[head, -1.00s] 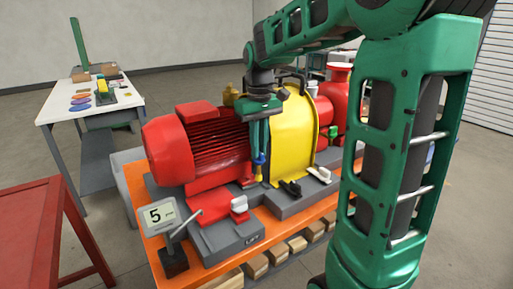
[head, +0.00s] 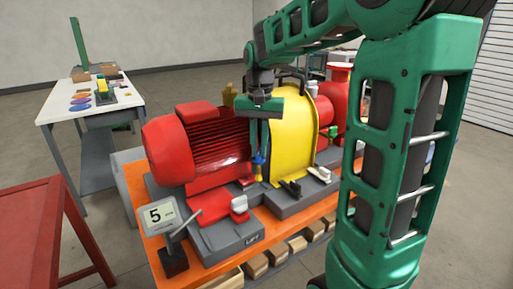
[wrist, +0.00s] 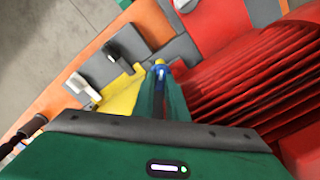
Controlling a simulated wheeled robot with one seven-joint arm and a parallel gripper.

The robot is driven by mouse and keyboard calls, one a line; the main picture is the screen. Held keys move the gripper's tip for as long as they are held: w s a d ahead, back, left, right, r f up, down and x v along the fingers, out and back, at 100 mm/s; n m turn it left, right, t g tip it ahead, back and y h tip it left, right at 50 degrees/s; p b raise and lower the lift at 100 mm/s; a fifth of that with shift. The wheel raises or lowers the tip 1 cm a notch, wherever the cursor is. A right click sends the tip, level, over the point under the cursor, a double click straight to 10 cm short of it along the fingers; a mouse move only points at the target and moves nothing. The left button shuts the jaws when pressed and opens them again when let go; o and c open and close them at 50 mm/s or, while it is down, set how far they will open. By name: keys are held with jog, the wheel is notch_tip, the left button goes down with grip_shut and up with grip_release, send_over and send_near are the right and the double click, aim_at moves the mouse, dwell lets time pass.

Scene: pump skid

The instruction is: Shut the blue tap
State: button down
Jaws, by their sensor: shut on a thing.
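The blue tap (head: 258,160) is a small blue piece between the red motor and the yellow guard. It also shows in the wrist view (wrist: 160,71), between the far ends of my fingers. My gripper (head: 259,153) reaches down to it from above and is shut on it. The fingers hide most of the tap, so the angle of its handle cannot be told. A small brass-coloured end (wrist: 159,62) shows just beyond the blue part.
The ribbed red motor (head: 205,145) stands close on the left, the yellow guard (head: 292,140) close on the right. A black-handled clamp (head: 291,187) and a white-handled one (head: 320,174) sit in front.

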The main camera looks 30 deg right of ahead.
aim_at(258, 151)
jog(key=m, duration=0.4)
jog(key=shift+a, duration=0.1)
jog(key=m, duration=0.4)
jog(key=shift+w+r+m, duration=0.1)
jog(key=shift+m, duration=0.2)
jog(key=shift+a+m, duration=0.1)
jog(key=shift+m, duration=0.2)
jog(key=c, duration=1.8)
grip_release()
jog(key=shift+o, duration=0.2)
notch_tip(258, 151, up, 11)
